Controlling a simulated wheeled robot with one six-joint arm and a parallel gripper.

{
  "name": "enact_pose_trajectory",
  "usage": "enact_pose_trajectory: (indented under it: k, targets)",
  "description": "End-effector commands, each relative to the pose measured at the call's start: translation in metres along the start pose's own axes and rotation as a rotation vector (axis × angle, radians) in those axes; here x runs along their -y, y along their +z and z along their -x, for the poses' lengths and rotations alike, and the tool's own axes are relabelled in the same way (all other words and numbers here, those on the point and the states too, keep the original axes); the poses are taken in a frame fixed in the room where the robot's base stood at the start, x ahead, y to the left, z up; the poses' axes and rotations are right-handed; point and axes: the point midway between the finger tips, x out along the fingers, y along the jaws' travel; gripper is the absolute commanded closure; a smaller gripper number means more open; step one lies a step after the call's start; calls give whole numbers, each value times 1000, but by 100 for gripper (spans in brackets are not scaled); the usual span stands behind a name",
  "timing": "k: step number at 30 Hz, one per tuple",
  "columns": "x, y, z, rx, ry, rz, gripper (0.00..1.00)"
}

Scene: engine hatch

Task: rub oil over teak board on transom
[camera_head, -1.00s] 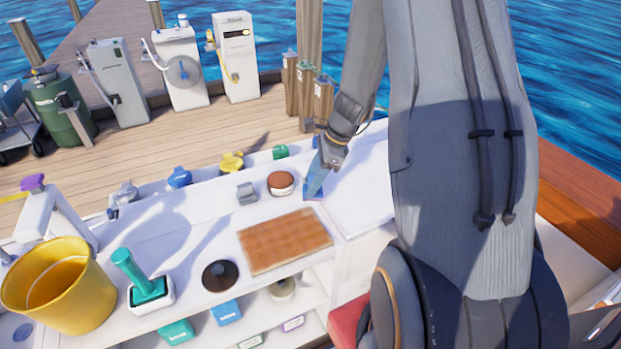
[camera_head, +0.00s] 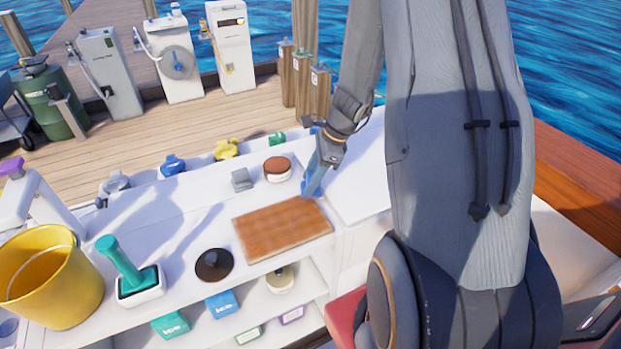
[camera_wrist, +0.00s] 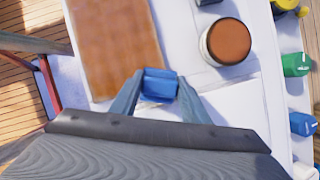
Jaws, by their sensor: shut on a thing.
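The teak board (camera_head: 282,229) lies flat on the white transom top (camera_head: 180,232). In the wrist view the board (camera_wrist: 113,45) is just ahead and left of my gripper. My gripper (camera_head: 312,182) is shut on a blue block (camera_wrist: 160,85), seen between the two fingertips (camera_wrist: 157,88) in the wrist view. The block is beside the board's far right corner; I cannot tell whether it touches the board or the surface.
A dark round disc (camera_head: 214,265), a teal-handled tool (camera_head: 122,268) in a white tray and a yellow bucket (camera_head: 50,280) stand left. A small grey block (camera_head: 242,180) sits behind the board. Coloured boxes (camera_head: 221,304) fill the shelf below. The white surface right of the board is clear.

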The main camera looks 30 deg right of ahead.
Motion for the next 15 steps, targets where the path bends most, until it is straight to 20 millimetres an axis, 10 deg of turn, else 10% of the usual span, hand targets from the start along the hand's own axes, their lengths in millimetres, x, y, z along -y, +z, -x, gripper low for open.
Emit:
enact_pose_trajectory:
  k: [15]
  targets:
    - [0, -2, -5, 0, 0, 0, 76]
